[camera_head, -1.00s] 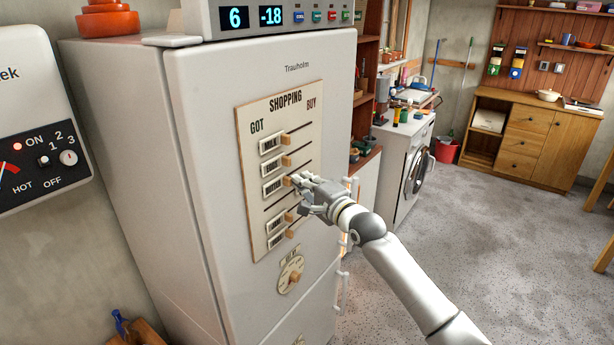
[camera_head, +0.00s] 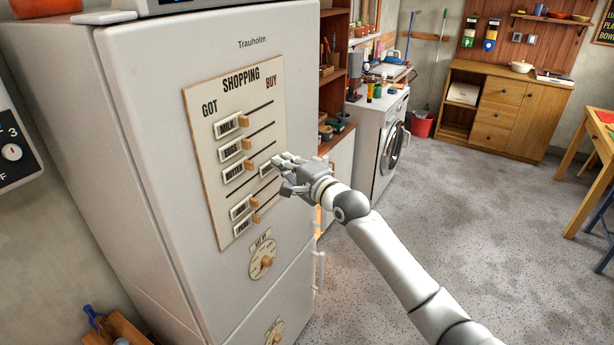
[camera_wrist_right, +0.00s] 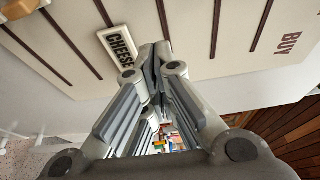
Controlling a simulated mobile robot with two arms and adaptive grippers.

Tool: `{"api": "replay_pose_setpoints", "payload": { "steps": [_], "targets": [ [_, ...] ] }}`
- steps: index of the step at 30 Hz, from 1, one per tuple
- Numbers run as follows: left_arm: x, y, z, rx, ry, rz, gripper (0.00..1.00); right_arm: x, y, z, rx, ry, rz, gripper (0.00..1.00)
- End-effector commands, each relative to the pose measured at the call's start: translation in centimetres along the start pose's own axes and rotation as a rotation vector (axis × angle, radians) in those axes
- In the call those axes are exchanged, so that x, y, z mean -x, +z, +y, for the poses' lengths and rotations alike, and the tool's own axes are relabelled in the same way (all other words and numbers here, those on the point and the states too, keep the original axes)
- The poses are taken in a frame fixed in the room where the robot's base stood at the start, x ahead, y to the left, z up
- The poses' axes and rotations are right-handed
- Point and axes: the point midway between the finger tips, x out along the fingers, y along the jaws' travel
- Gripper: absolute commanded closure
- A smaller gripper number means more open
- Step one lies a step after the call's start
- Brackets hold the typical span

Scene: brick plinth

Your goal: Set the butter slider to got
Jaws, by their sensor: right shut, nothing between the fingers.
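The shopping board (camera_head: 203,112) is on the fridge front, with GOT at its left and BUY at its right. The third slider down, whose small label seems to read BUTTER (camera_head: 233,172), sits at the GOT side with its wooden knob (camera_head: 249,164). The CHEESE slider (camera_head: 266,171) is one row lower and farther right; its label also shows in the right wrist view (camera_wrist_right: 118,46). My right gripper (camera_head: 279,164) is shut and empty at the board, right of the butter knob and close to the cheese slider. Contact cannot be told. My left gripper is out of view.
The milk (camera_head: 228,128) and eggs (camera_head: 231,150) sliders are above, and two more sliders are below, all on the GOT side. A round dial (camera_head: 262,260) is beneath the board. A washing machine (camera_head: 378,135) stands to the right, with open floor in front.

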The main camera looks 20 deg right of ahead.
Motion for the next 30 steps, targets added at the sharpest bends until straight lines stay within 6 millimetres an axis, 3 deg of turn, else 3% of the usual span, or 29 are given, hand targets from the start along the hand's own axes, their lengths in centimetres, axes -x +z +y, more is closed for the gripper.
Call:
{"api": "replay_pose_setpoints", "payload": {
  "steps": [15, 30],
  "targets": [
    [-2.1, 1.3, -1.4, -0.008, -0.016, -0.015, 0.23, 6.8, -0.1, 0.2, 0.000, 0.000, 0.001, 1.00],
    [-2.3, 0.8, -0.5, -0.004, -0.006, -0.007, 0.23, 7.8, -0.1, 0.0, 0.001, 0.000, 0.001, 1.00]
  ]
}}
